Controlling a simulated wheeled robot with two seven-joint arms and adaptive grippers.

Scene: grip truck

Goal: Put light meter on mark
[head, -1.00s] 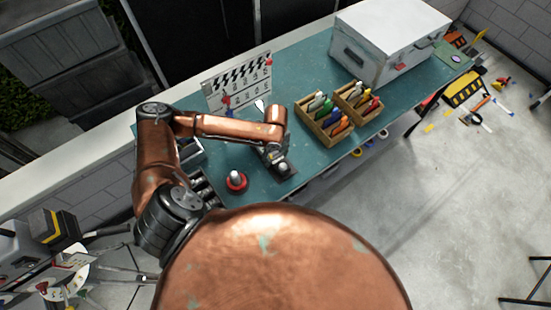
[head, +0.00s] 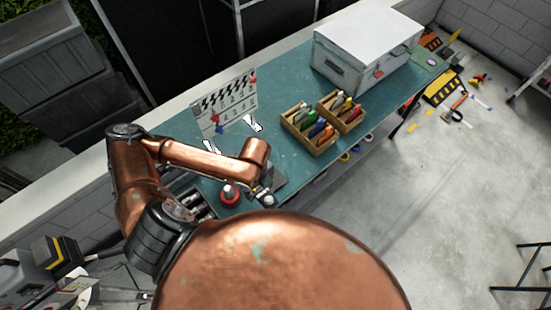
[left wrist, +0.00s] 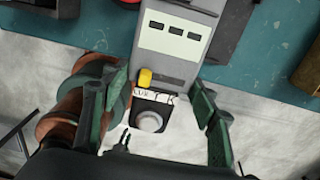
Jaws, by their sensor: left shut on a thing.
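The light meter (left wrist: 177,38) is a grey body with a pale display panel, a yellow button and a white dome at its near end. In the left wrist view it lies between the green fingers of my left gripper (left wrist: 158,118), which is shut on it near the dome end. In the head view, the light meter's dome end (head: 268,200) shows below my left wrist, near the bench's front edge; my arm hides part of it. Pale floor shows under the dome end in the wrist view. I cannot make out the mark for certain. My right gripper is not in view.
The teal bench (head: 285,85) carries a clapperboard (head: 225,103), two wooden trays of coloured clips (head: 310,132), a large grey case (head: 365,45) and a red item with a pale top (head: 229,193) close to my left gripper. Bare bench lies between clapperboard and case.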

